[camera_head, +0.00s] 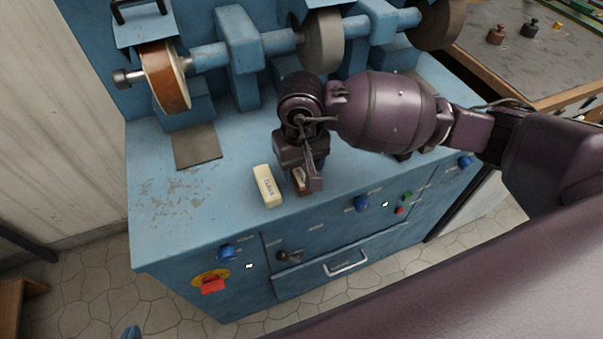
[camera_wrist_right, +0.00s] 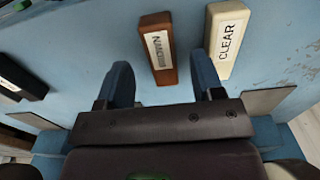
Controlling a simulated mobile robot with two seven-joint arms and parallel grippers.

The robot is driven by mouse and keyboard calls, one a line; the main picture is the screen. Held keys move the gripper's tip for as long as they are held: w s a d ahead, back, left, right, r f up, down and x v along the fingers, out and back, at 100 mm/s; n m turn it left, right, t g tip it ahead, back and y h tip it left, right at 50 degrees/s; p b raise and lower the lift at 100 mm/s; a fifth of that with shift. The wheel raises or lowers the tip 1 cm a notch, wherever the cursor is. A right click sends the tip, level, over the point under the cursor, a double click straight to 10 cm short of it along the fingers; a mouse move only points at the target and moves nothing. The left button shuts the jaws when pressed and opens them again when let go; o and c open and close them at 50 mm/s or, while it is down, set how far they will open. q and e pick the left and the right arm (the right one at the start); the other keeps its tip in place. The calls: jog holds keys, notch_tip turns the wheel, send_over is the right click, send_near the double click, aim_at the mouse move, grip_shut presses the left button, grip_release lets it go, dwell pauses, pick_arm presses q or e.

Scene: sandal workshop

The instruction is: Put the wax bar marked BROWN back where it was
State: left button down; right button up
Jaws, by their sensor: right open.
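The brown wax bar (camera_wrist_right: 168,73), with a white label reading BROWN, lies on the blue machine's top near its front edge. In the head view only part of it (camera_head: 298,183) shows beside my right gripper. My right gripper (camera_head: 311,180) is above the bar, pointing down. In the right wrist view the gripper (camera_wrist_right: 163,75) is open, and the bar's near end appears between its fingers, closer to the right one. The jaws are not closed on it. The cream bar marked CLEAR (camera_head: 267,187) lies beside it and also shows in the wrist view (camera_wrist_right: 227,40). My left gripper is not in view.
A black bar (camera_wrist_right: 22,78) lies farther left in the wrist view. Grinding wheels (camera_head: 164,77) on a shaft stand at the back of the blue machine top (camera_head: 160,225). The front panel has knobs and a drawer (camera_head: 340,266). The top's left part is clear.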

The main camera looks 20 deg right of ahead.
aim_at(301, 177)
notch_tip(301, 177, up, 8)
dwell(0.4)
dwell(0.3)
